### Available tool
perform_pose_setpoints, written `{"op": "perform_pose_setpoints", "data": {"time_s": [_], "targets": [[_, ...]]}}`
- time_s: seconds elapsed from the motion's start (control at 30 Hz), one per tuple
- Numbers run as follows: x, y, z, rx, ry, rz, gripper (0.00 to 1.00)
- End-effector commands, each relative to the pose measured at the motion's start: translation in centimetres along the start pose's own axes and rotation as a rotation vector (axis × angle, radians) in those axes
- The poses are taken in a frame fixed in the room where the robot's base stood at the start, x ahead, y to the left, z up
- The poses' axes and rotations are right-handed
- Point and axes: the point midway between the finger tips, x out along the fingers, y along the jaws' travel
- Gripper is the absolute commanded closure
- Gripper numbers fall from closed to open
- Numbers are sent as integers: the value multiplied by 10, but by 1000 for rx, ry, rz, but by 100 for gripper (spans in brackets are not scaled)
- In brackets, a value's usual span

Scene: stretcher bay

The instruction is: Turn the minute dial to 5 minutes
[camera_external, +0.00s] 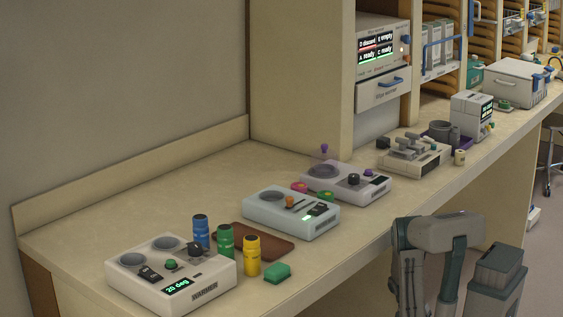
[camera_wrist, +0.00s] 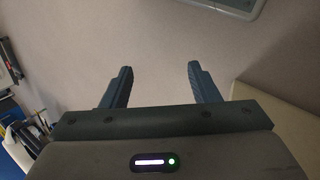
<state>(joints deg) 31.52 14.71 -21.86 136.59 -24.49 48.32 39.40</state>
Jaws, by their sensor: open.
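Several devices with dials and switches stand on the long counter, and I cannot read which dial is marked in minutes. The white warmer (camera_external: 216,285) at the front left shows a green "20 deg" and has a black dial (camera_external: 195,250). A pale blue device (camera_external: 265,218) in the middle has an orange knob (camera_external: 290,201) and a small green display. A whitish device (camera_external: 330,189) behind it has a black dial (camera_external: 353,179). My gripper (camera_wrist: 160,70) is open and empty in the wrist view, away from all of them. Its fingers cannot be made out in the external view.
Blue (camera_external: 200,233), green (camera_external: 225,241) and yellow (camera_external: 251,256) bottles stand beside the warmer, near a brown tray (camera_external: 262,246) and a green block (camera_external: 277,273). More equipment lines the counter to the right. My arm is off the counter's front edge.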

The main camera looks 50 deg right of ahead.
Motion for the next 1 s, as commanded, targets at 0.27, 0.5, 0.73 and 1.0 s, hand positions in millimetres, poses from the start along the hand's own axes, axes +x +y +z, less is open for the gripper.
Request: {"op": "perform_pose_setpoints", "data": {"time_s": [0.27,0.5,0.73,1.0], "targets": [[-52,104,-64,178,34,105,45],[-101,188,-112,256,94,183,45],[-156,262,-150,320,151,245,45],[-247,296,-184,368,226,215,45]]}}
